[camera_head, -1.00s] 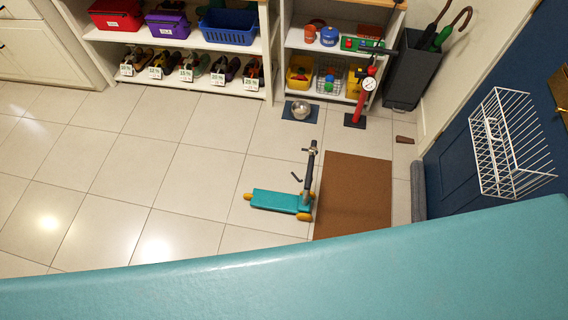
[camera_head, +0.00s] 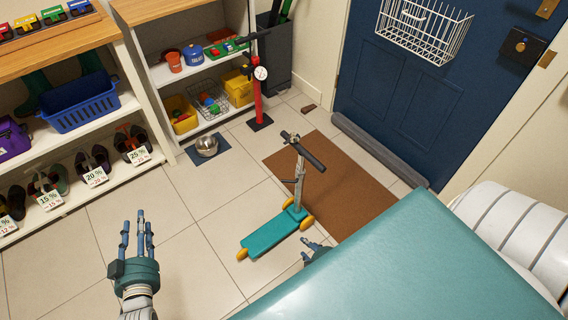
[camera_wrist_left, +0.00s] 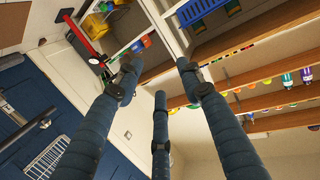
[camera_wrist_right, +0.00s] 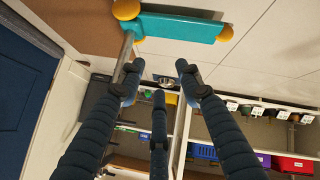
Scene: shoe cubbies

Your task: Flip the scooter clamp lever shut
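The scooter stands upright on the tiles, its teal deck (camera_head: 275,232) and yellow wheels beside the brown mat. Its grey stem (camera_head: 299,182) rises to a dark handlebar (camera_head: 304,152). A small dark clamp lever (camera_head: 289,181) sticks out left from the stem. My right gripper (camera_head: 314,247) is near the front wheels, partly hidden by my teal body. In the right wrist view its fingers (camera_wrist_right: 157,80) are spread and empty; the deck (camera_wrist_right: 180,27) is beyond them, the stem beside the left finger. My left gripper (camera_head: 137,228) is open and empty, left of the scooter.
A brown mat (camera_head: 336,178) lies right of the scooter, before the blue door (camera_head: 400,95). A grey roll (camera_head: 378,150) lies along the door. A metal bowl (camera_head: 206,146), red pump (camera_head: 258,98) and shoe shelves (camera_head: 75,190) stand behind. Tiles left of the scooter are clear.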

